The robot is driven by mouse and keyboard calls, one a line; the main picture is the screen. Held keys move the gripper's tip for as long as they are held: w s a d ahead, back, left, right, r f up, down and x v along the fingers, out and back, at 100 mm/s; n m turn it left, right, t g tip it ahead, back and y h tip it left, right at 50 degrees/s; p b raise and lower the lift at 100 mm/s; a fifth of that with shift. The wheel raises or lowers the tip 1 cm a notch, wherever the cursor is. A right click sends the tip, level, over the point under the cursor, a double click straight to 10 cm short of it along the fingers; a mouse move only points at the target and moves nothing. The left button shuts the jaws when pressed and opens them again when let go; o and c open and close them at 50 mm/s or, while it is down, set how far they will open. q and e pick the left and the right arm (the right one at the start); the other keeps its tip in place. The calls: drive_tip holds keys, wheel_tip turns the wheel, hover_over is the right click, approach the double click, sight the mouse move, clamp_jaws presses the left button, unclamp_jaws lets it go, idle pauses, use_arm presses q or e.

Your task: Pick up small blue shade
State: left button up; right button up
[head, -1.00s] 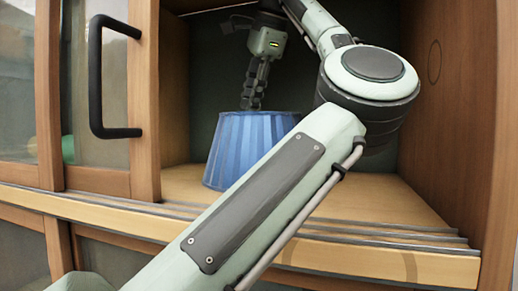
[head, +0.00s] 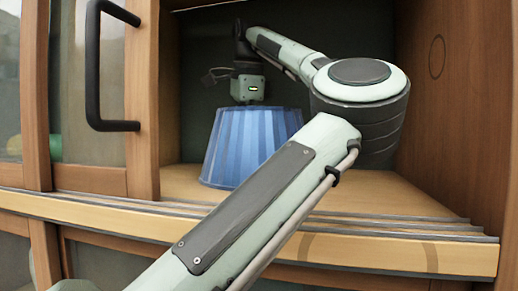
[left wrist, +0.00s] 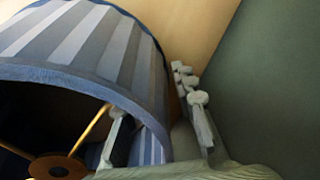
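The blue pleated lampshade (head: 240,145) stands upright on the cabinet floor, partly covered by my arm in the head view. In the left wrist view the shade (left wrist: 85,40) fills the left side, with its rim and the brass ring fitting (left wrist: 60,167) inside it. My left gripper (head: 247,88) is over the shade's top at its far side; its fingers are hidden in the head view. In the left wrist view the gripper (left wrist: 155,105) is open, one finger inside the rim and one outside, with the shade wall between them. My right gripper is not in view.
The shade is inside a wooden cabinet with a dark back wall and a right side wall (head: 455,110) near my elbow. A sliding glass door with a black handle (head: 92,70) is at the left. The front sill (head: 370,250) has rails.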

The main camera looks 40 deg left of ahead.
use_arm(q)
drive_tip(key=shift+x, duration=1)
drive_tip(key=shift+c, duration=0.2)
clamp_jaws()
drive_tip(key=shift+r, duration=0.1)
